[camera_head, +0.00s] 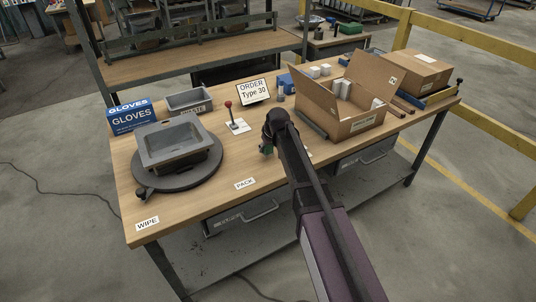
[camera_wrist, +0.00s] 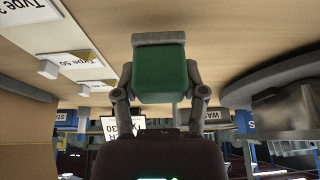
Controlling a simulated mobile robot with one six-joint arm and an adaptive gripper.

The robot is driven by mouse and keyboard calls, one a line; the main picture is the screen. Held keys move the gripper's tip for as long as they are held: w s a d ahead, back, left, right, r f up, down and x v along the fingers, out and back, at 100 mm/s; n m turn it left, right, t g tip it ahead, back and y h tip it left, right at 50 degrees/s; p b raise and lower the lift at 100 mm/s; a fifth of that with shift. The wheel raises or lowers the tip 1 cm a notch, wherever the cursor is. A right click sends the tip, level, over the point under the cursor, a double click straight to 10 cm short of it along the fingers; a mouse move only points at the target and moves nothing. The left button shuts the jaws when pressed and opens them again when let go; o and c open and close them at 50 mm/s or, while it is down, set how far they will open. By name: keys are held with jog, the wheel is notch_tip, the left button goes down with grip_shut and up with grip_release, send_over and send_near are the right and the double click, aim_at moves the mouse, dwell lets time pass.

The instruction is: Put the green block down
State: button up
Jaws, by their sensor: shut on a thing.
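The green block (camera_head: 267,150) shows as a small green patch below the dark end of my arm, over the middle of the wooden table. In the wrist view, which looks upside down, the green block (camera_wrist: 160,78) sits between the two fingers of my gripper (camera_wrist: 160,92), with a grey strip along its upper edge in the picture. The fingers are shut on it from both sides. I cannot tell whether the block touches the table. My arm hides part of the tabletop beside it.
A PACK label (camera_head: 245,183) lies left of my gripper. A red-knobbed lever (camera_head: 233,118) stands behind. A grey basin (camera_head: 177,145) on a round turntable (camera_head: 180,179) is at left, an open cardboard box (camera_head: 354,127) at right.

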aim_at(266, 153)
jog(key=shift+f+b, duration=1.1)
jog(key=shift+f, duration=0.35)
jog(key=shift+f, duration=0.1)
jog(key=o, duration=1)
jog(key=p+v, duration=1.1)
jog(key=v, duration=0.1)
jog(key=shift+r, duration=0.2)
